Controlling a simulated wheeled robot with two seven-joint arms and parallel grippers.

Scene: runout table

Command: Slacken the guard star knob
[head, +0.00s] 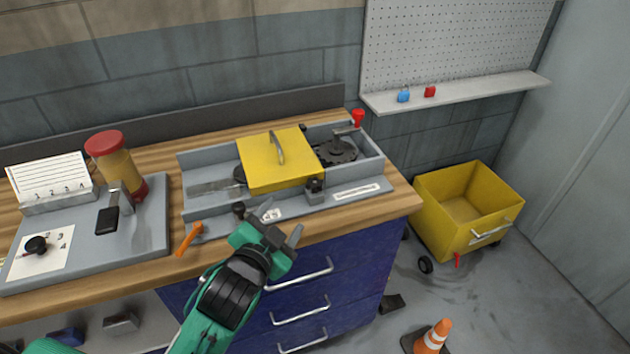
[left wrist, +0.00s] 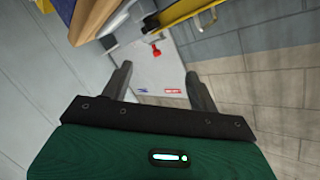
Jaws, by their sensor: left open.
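The grey machine (head: 210,205) on the wooden bench has a yellow guard (head: 270,175) with a grey handle on top, lying closed over its middle. A small black knob (head: 316,184) stands on a block at the guard's front edge; its lobes are too small to tell. Another dark knob (head: 239,209) is at the machine's front left. My left gripper (head: 280,221) is open and empty in front of the machine, below and left of the guard knob and apart from it. Its spread fingers also show in the left wrist view (left wrist: 159,85). My right gripper is out of view.
An orange lever (head: 188,240) sticks out at the machine's front left, and a red-topped handle (head: 357,118) stands at its back right. A grey board with a red-capped bottle (head: 122,165) lies left. A yellow cart (head: 468,205) and a cone (head: 434,338) stand on the floor.

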